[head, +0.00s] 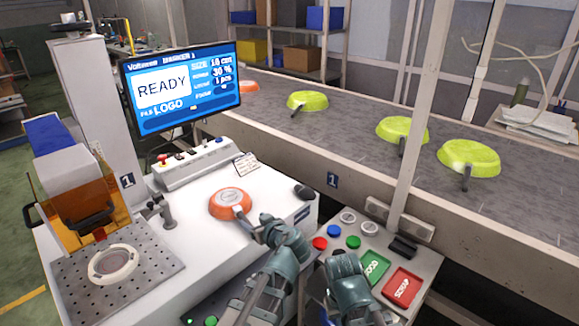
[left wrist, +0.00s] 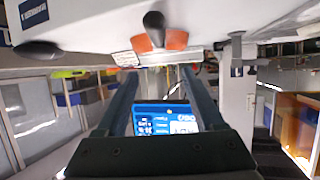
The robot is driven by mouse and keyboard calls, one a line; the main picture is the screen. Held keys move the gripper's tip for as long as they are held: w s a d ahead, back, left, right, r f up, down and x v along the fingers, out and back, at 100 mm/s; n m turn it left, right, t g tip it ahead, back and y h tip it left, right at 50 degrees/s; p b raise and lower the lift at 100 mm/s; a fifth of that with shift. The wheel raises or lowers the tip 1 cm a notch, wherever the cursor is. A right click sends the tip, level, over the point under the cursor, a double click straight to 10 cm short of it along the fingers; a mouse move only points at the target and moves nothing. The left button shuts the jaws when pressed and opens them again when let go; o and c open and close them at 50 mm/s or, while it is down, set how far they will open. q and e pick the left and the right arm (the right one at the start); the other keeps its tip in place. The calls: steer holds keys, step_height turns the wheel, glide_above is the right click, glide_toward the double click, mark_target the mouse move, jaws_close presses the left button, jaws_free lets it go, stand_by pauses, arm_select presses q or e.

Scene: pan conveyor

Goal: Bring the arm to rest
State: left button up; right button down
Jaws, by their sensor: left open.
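An orange pan (head: 230,202) lies upside down on the white worktop, its dark handle towards my left gripper. In the left wrist view the pan (left wrist: 176,40) shows at the top with its handle pointing at the camera. My left gripper (head: 257,228) is just beside the handle end in the head view. In the left wrist view its two fingers (left wrist: 158,75) are spread apart with nothing between them. My right arm's teal end (head: 349,285) is low in the head view over the button panel; its fingers cannot be made out.
A marking machine with an orange shield (head: 88,200) and a round fixture (head: 112,264) stands left. A monitor (head: 183,90) reading READY stands behind the worktop. The conveyor (head: 300,128) carries several pans, green and orange. A button panel (head: 425,262) and an upright post (head: 425,120) are right.

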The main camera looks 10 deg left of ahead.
arm_select(q)
steer(key=s+d+f+m+g+h, duration=0.1)
steer(key=s+d+f+g, duration=0.1)
steer(key=s+f, duration=0.1)
steer(key=s+d+f+m+g+h, duration=0.1)
steer(key=s+d+f+m+g, duration=0.1)
steer(key=s+f, duration=0.1)
steer(key=s+d+f+m+g+h, duration=0.1)
steer(key=s+d+f+m, duration=0.1)
steer(key=s+f, duration=0.1)
steer(key=shift+s+d+f+g+h, duration=0.1)
steer(key=shift+s+f+g+h, duration=0.25)
steer(key=shift+s, duration=0.2)
steer(key=s+d+f+m+g+h, duration=0.4)
steer(key=s+d+m+g, duration=0.15)
steer(key=s+d, duration=0.35)
step_height(320, 180, up, 15)
steer(key=s+m+p, duration=0.1)
steer(key=p, duration=1.3)
steer(key=shift+s+a+t+p, duration=0.2)
steer(key=shift+s+t+p, duration=0.15)
steer(key=shift+t+p, duration=0.05)
steer(key=shift+m, duration=0.25)
